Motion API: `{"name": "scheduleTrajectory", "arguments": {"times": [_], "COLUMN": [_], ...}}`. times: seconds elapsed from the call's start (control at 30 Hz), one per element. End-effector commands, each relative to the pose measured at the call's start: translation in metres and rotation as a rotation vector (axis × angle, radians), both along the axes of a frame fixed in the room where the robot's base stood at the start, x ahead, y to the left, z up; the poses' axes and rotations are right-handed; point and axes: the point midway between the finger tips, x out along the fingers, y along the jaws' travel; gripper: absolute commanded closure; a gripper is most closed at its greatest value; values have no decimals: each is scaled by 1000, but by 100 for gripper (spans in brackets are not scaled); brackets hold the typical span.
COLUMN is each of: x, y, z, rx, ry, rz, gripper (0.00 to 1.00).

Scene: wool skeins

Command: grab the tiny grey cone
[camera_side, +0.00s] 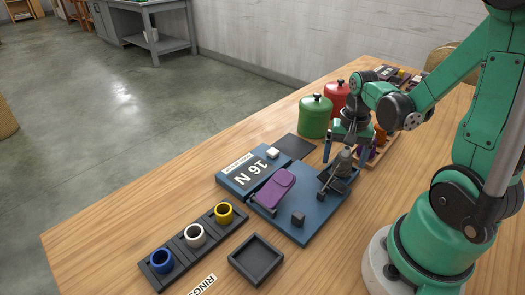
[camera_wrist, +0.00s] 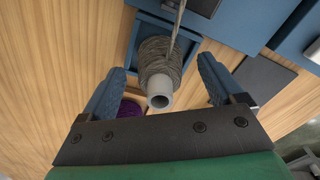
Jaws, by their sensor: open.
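My gripper (camera_side: 340,153) is above and around the cone in the side view. In the wrist view my gripper's blue fingers (camera_wrist: 160,88) are apart, one on each side of the cone, with gaps between them and the yarn. The gripper is open and holds nothing.
A green canister (camera_side: 315,118) and a red canister (camera_side: 336,98) stand behind. A rack of rings (camera_side: 182,255) and a black tray (camera_side: 256,260) lie at front left.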

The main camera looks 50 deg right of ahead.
Motion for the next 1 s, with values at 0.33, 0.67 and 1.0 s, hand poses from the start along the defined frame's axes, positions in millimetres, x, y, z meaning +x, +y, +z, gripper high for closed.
{"name": "scheduleTrajectory", "arguments": {"times": [0.33,0.67,1.0], "x": [0,0,0], "y": [0,0,0], "z": [-4,-4,-3], "rx": [0,0,0], "ry": [0,0,0], "rz": [1,1,1], "gripper": [13,95,100]}}
